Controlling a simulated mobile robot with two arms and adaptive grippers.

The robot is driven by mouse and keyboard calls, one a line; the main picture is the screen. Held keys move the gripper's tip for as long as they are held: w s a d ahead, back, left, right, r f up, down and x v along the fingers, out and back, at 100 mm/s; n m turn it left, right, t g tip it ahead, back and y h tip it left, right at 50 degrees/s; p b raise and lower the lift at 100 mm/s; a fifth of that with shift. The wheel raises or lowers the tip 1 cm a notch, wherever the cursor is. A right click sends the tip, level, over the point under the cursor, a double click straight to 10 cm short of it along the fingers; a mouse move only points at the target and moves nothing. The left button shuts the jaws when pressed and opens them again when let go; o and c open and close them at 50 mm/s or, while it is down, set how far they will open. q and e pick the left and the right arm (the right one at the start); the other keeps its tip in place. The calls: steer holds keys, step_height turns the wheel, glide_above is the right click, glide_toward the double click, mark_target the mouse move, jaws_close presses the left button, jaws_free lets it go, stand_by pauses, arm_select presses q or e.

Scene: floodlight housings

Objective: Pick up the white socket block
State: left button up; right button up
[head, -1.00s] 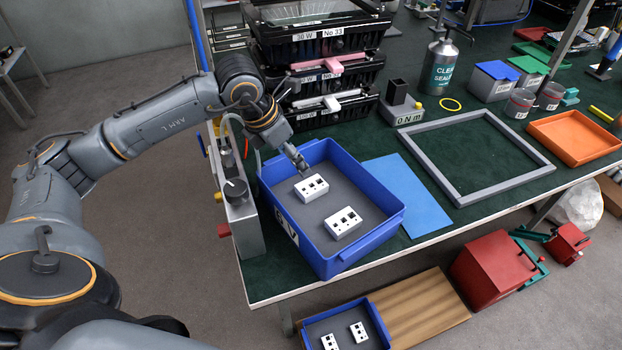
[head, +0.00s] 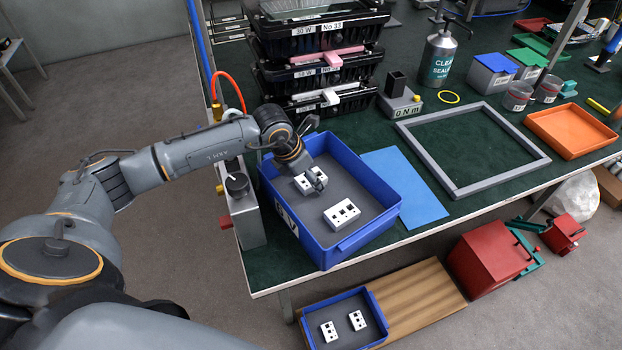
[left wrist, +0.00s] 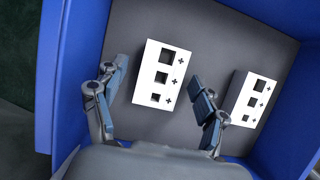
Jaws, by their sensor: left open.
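Two white socket blocks with dark square holes lie in a blue bin on the green bench. The nearer-to-gripper block (left wrist: 160,78) is the left one in the wrist view; in the head view (head: 303,184) my gripper partly covers it. The other block (head: 342,213) lies apart from it; it is on the right in the wrist view (left wrist: 252,100). My left gripper (head: 318,181) is open over the bin. In the wrist view its fingers (left wrist: 155,93) stand to either side of the first block, with nothing between them gripped. My right gripper is not in view.
The blue bin's walls (head: 375,234) surround the blocks. Stacked black housings (head: 318,75) stand behind it, and a grey device (head: 243,212) stands at its left. A blue mat (head: 415,190) lies to the right. A lower blue bin (head: 374,308) holds similar blocks.

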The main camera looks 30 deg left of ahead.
arm_select(q)
steer(key=c, duration=1.2)
steer(key=shift+r, duration=0.1)
steer(key=shift+c, duration=0.2)
